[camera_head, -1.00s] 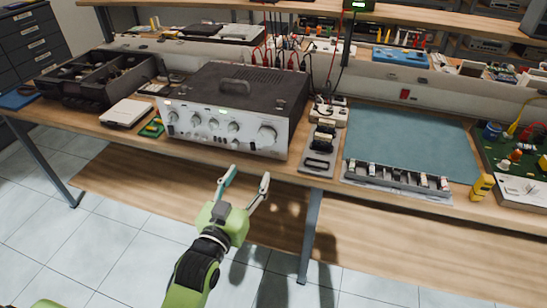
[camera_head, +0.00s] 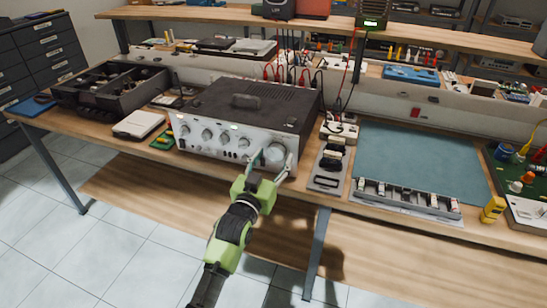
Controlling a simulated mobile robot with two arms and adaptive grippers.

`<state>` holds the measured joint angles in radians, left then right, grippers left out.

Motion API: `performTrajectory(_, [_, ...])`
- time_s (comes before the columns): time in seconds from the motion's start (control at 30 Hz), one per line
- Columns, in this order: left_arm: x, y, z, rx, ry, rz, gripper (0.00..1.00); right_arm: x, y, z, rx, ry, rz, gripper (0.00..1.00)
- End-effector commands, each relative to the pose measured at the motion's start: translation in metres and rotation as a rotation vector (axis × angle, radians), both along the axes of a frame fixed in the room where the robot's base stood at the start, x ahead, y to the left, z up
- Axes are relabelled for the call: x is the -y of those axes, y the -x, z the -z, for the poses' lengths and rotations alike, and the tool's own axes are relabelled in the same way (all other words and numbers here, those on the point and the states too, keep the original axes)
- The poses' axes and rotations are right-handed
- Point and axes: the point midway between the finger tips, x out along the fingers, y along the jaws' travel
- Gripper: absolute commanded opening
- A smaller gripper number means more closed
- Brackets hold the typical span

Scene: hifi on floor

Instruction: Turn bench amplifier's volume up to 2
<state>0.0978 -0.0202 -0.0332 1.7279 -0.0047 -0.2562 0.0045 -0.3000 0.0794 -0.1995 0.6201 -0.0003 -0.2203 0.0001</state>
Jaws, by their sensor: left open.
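The bench amplifier (camera_head: 246,108) is a dark-topped box with a silver front panel, standing on the wooden workbench. Its front has several round knobs, the largest being the volume knob (camera_head: 275,153) at the right end. My left gripper (camera_head: 271,163) is open in front of that knob, with one finger to its left and the other to its right. I cannot tell whether the fingers touch the knob. The volume scale and pointer are too small to read. My right gripper is not in view.
A power strip (camera_head: 342,127) and a grey tray (camera_head: 329,168) lie right of the amplifier. A black parts bin (camera_head: 112,88) stands left. Cables hang behind the amplifier.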

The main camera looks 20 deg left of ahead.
Motion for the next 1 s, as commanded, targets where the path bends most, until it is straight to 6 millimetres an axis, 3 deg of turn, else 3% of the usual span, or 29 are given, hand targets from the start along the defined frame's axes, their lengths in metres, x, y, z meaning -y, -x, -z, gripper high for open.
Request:
performTrajectory(0.37, [0.000, -0.006, 0.000, 0.000, 0.000, 0.000, 0.53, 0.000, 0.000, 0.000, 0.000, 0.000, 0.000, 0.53])
performTrajectory(0.53, [0.000, -0.006, 0.000, 0.000, 0.000, 0.000, 0.15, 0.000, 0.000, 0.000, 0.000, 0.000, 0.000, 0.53])
performTrajectory(1.0, [0.001, -0.006, 0.000, 0.006, -0.136, 0.001, 0.15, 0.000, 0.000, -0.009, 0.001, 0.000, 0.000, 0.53])
